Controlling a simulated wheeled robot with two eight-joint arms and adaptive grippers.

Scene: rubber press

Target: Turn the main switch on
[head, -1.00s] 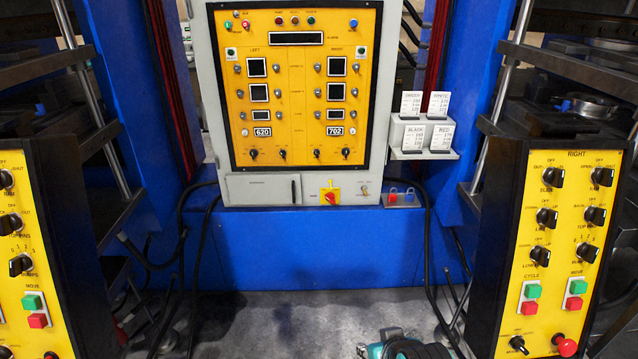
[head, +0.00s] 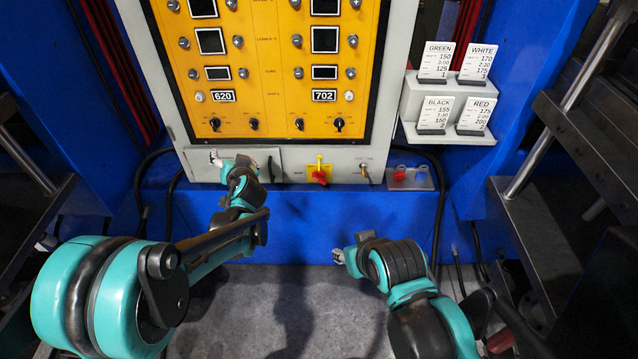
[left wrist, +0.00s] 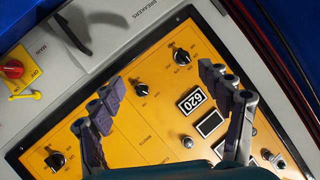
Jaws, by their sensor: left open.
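The main switch (head: 320,173) is a red knob on a yellow plate, low on the grey cabinet. It also shows at the left edge of the left wrist view, marked MAIN (left wrist: 12,69). My left gripper (head: 235,163) is left of the switch, in front of the cabinet's lower left part, apart from the switch. In the left wrist view its two fingers (left wrist: 158,80) are spread wide with nothing between them. My right gripper (head: 341,256) is lower, below the switch, over the floor area; its fingers are too small and partly hidden to judge.
A yellow control panel (head: 268,100) with knobs and displays fills the cabinet above. A dark breaker handle (left wrist: 72,35) sits between my left gripper and the switch. A toggle (head: 364,171) and a padlock holder (head: 411,178) are right of the switch. A card rack (head: 448,100) projects at right.

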